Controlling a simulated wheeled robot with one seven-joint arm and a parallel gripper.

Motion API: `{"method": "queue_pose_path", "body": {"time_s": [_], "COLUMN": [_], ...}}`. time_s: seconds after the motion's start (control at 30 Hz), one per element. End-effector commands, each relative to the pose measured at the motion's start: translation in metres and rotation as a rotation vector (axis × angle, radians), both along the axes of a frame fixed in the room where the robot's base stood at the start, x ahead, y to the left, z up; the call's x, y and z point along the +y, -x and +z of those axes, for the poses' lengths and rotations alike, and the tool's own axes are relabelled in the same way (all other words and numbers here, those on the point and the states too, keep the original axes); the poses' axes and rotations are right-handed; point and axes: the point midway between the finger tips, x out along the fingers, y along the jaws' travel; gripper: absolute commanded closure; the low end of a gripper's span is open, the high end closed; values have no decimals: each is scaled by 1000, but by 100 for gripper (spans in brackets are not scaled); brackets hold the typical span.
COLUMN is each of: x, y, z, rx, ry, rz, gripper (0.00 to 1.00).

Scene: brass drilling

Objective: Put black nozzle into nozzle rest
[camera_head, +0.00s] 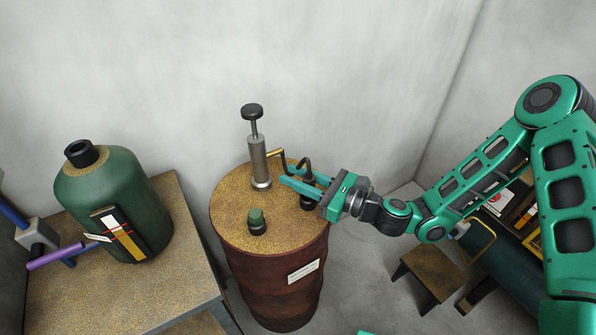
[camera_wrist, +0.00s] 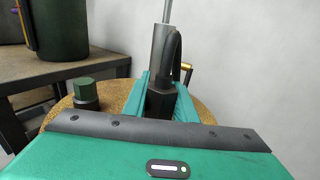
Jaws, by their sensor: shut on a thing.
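The black nozzle (camera_wrist: 159,100) shows in the wrist view between the two teal fingers of my gripper (camera_wrist: 160,88). My gripper is shut on it. In the head view my gripper (camera_head: 291,183) reaches in from the right over the rusty barrel's top. A curved black hose (camera_head: 304,163) rises at the fingers, and it also shows in the wrist view (camera_wrist: 175,55). A dark cylindrical piece (camera_head: 308,203) stands on the barrel's right side beneath the fingers. It may be the nozzle rest. The fingers hide where nozzle and piece meet, so I cannot tell whether the nozzle is seated.
A grey hand pump (camera_head: 259,162) with a brass spout stands on the barrel top (camera_head: 231,205), just behind the fingers. A green-capped black plug (camera_head: 257,221) stands at the barrel's front. A table with a green bottle (camera_head: 135,180) is at left, a stool (camera_head: 434,270) at right.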

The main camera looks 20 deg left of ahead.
Motion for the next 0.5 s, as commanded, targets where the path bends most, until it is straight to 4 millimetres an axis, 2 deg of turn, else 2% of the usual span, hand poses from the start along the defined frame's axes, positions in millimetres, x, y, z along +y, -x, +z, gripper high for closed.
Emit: {"method": "queue_pose_path", "body": {"time_s": [0.5], "x": [1], "y": [0], "z": [-23], "rx": [0], "ry": [-1], "rz": [0], "gripper": [100]}}
